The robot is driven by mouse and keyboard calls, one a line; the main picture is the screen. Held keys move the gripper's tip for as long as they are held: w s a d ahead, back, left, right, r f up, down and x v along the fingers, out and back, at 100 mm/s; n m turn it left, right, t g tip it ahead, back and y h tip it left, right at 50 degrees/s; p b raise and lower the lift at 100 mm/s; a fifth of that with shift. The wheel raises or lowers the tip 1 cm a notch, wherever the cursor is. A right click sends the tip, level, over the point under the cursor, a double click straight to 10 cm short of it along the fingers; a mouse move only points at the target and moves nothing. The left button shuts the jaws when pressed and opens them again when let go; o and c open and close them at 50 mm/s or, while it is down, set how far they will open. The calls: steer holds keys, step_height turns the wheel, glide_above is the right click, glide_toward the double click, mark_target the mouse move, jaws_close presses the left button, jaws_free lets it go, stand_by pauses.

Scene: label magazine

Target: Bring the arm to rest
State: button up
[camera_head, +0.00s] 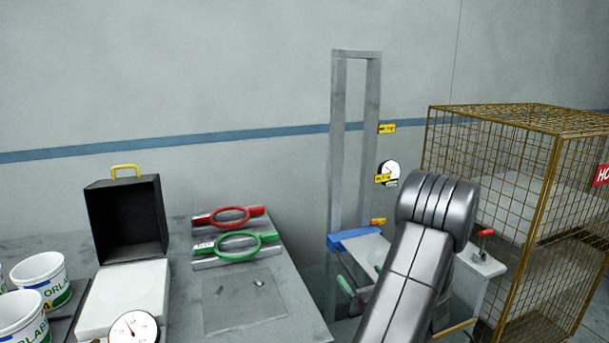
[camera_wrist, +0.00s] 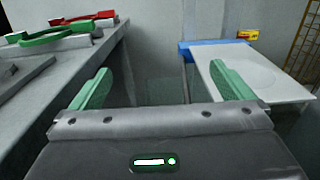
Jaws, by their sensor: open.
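My gripper (camera_wrist: 162,90) shows in the wrist view with its two green fingers wide apart and nothing between them. It hangs over the gap between the grey table on the left and the white plate (camera_wrist: 270,90) on the right. In the head view my arm rises at the lower right and hides most of the gripper. One green finger shows beside the arm, near the white plate (camera_head: 362,250).
The grey table (camera_head: 295,290) carries a red-handled tool (camera_head: 228,217), a green-handled tool (camera_head: 238,246), an open black box (camera_head: 128,222), a dial gauge (camera_head: 134,329) and white tubs (camera_head: 40,277). A tall grey frame (camera_head: 338,150) stands behind the plate. A yellow wire cage (camera_head: 545,190) stands right.

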steer(key=r+v, duration=0.2)
steer(key=v, duration=1.3)
steer(key=shift+s+a+r+b, duration=0.25)
steer(key=shift+s+r+b, duration=0.1)
steer(key=shift+s+b, duration=0.1)
